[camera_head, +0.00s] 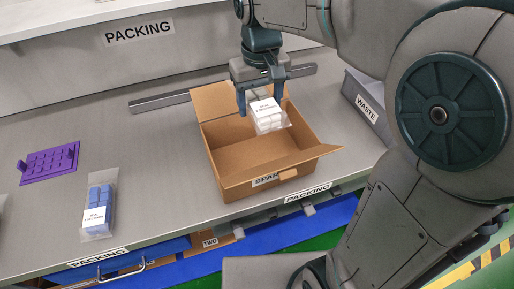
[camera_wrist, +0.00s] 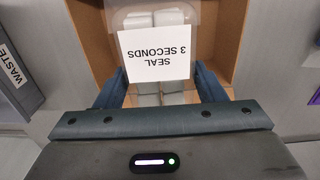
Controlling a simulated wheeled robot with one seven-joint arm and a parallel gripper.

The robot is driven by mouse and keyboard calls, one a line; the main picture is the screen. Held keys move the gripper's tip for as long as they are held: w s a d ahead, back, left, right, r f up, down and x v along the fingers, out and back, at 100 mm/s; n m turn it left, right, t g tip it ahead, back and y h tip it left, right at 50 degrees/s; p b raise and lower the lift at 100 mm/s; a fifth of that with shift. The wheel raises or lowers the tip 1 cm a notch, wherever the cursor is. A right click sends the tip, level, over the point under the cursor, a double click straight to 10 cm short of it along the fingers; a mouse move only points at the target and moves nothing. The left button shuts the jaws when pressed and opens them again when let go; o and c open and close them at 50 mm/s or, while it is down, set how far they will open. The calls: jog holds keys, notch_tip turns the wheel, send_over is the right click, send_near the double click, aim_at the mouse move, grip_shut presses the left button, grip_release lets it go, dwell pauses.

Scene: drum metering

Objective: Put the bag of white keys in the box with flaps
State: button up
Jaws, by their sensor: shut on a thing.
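The bag of white keys (camera_head: 267,115) is a clear pouch with a white label, held over the open cardboard box. My gripper (camera_head: 262,92) is shut on it, with the bag hanging just below the fingers. In the wrist view the bag (camera_wrist: 158,50) shows its "SEAL 3 SECONDS" label between my fingers (camera_wrist: 160,88). The box with flaps (camera_head: 235,188) stands on the bench, its flaps spread outward and a "SPARE"-like label partly hidden at its front. The part of the box floor that I can see looks empty; the bag hides some of it.
A bag of blue keys (camera_head: 98,208) lies on the bench at left, near a purple tray (camera_head: 48,164). A grey waste bin (camera_head: 366,106) stands right of the box. A metal bar (camera_head: 165,101) lies behind the box. Bench between blue bag and box is clear.

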aim_at(259, 161)
notch_tip(259, 161, down, 18)
jog(key=shift+f+b, duration=0.25)
jog(key=shift+b, duration=0.05)
dwell(0.3)
jog(key=shift+f, duration=0.25)
jog(key=o, duration=1.1)
jog(key=shift+r, duration=0.1)
notch_tip(259, 161, up, 12)
jog(key=shift+r, duration=0.15)
